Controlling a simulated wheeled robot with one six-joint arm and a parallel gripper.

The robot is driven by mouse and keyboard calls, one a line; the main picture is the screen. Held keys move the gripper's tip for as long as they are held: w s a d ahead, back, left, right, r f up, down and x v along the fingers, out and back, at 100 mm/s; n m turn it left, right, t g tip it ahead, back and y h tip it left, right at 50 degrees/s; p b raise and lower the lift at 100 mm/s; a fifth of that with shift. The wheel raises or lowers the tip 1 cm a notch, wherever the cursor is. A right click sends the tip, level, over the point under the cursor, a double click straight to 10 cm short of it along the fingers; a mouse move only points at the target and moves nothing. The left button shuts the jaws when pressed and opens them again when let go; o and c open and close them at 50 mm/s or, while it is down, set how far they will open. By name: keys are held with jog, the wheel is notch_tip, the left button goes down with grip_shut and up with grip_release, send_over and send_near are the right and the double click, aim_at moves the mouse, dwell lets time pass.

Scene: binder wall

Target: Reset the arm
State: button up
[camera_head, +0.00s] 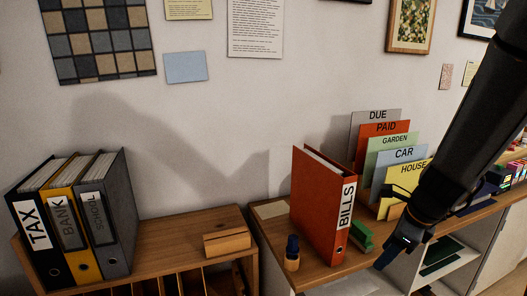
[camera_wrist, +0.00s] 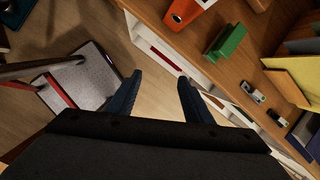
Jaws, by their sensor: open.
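My arm comes down from the upper right in the head view. My gripper (camera_head: 391,252) is in front of the shelf's front edge, to the right of the orange BILLS binder (camera_head: 322,207). In the wrist view my gripper (camera_wrist: 158,88) has its two blue fingers apart with nothing between them, only floor and the shelf front beyond. The BILLS binder stands upright on the shelf top, and its lower end shows at the top of the wrist view (camera_wrist: 183,12).
TAX, BANK and SCHOOL binders (camera_head: 72,217) stand on the left shelf (camera_head: 177,235). A green block (camera_head: 361,235) sits beside BILLS. Labelled folders (camera_head: 385,145) stand behind. A grey-topped item (camera_wrist: 85,75) is on the floor.

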jog(key=s+a+f+n+g+b, duration=0.1)
jog(key=s+a+n, duration=0.3)
jog(key=n, duration=0.9)
jog(key=s+a+n+g+h+b, duration=0.1)
jog(key=s+a+n, duration=0.4)
jog(key=n, duration=0.8)
jog(key=a, duration=0.3)
jog(key=shift+f+h, duration=0.3)
jog(key=shift+f, duration=0.05)
